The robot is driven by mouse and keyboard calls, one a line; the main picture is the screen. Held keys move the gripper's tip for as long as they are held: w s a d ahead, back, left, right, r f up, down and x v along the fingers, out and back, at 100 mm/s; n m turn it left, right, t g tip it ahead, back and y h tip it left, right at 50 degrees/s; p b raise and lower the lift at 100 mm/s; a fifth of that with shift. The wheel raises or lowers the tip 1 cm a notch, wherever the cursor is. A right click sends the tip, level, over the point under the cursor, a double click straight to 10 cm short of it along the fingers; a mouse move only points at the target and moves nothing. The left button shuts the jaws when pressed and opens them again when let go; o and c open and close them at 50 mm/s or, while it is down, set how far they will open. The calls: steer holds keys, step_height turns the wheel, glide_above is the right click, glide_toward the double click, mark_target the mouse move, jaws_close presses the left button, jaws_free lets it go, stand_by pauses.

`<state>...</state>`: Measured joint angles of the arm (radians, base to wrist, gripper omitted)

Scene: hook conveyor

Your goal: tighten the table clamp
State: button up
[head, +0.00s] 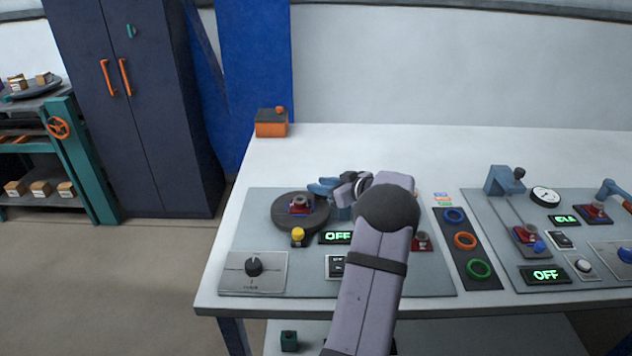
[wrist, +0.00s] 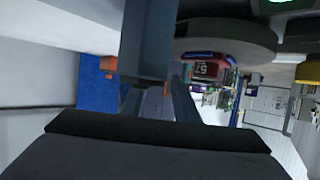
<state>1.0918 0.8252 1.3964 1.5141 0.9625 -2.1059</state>
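A dark round turntable (head: 316,222) sits on the left grey panel. It carries a red and blue part (head: 299,206), and a yellow knob (head: 298,234) stands at its front edge. I cannot tell for certain which piece is the table clamp. My gripper (head: 333,199) is just right of the turntable; its two blue fingers appear apart, with nothing visible between them. My arm hides the panel behind it. In the wrist view the turntable (wrist: 225,32) is at the top, with the part (wrist: 208,72) marked 57 close by and a yellow piece (wrist: 307,76) at the right edge.
Colored rings (head: 465,240) lie to the right, then a second panel with a gauge (head: 545,197). An orange box (head: 271,124) stands at the back left.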

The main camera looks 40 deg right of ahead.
steer(key=shift+p+x, duration=0.3)
steer(key=shift+x, duration=1)
jaws_close()
